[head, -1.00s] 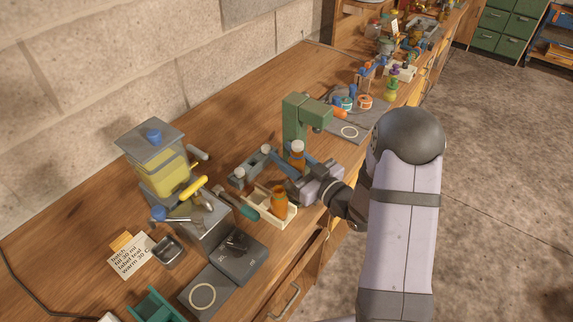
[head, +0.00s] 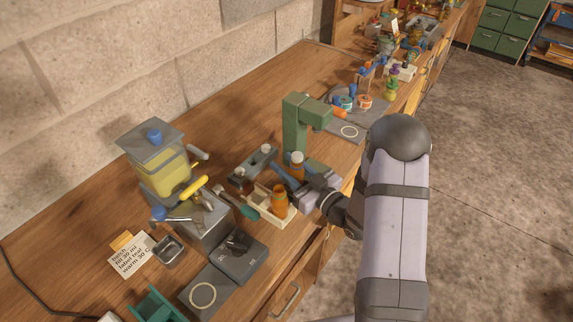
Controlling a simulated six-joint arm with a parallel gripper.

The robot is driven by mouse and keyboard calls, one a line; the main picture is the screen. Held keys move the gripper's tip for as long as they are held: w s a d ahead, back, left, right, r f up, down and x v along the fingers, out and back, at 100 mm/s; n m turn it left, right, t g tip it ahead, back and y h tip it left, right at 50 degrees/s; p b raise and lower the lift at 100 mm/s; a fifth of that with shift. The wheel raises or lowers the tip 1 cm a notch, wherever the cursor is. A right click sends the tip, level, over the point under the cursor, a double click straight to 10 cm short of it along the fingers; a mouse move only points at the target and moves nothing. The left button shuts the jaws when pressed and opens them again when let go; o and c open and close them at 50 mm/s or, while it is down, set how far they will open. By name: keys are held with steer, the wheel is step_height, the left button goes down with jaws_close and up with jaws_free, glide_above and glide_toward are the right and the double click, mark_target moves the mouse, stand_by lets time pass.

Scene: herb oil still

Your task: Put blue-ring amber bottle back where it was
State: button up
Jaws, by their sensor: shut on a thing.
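My gripper (head: 287,175) is shut on an amber bottle with a white cap (head: 297,157). The bottle is upright, at or just above the far end of a pale wooden tray (head: 289,222). The fingers hide its lower part, so I cannot tell whether it touches the tray floor, and no blue ring is clear at this size. A second amber bottle (head: 280,200), more orange and without a white cap, stands in the tray nearer the camera.
A green post stand (head: 295,125) rises close behind the held bottle. The bench edge is close on the right.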

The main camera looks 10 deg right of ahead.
mark_target(303, 179)
steer(key=shift+f, duration=0.2)
steer(key=o, duration=1.1)
steer(key=shift+r, duration=0.1)
steer(key=b+v, duration=0.1)
steer(key=v, duration=0.2)
steer(key=b+v, duration=0.1)
steer(key=v, duration=0.2)
steer(key=shift+d+f+b, duration=0.1)
steer(key=shift+f+b, duration=0.1)
steer(key=shift+b, duration=0.15)
steer(key=shift+o, duration=0.5)
steer(key=shift+s+d+r, duration=0.1)
steer(key=shift+s+d, duration=0.2)
steer(key=shift+s, duration=0.25)
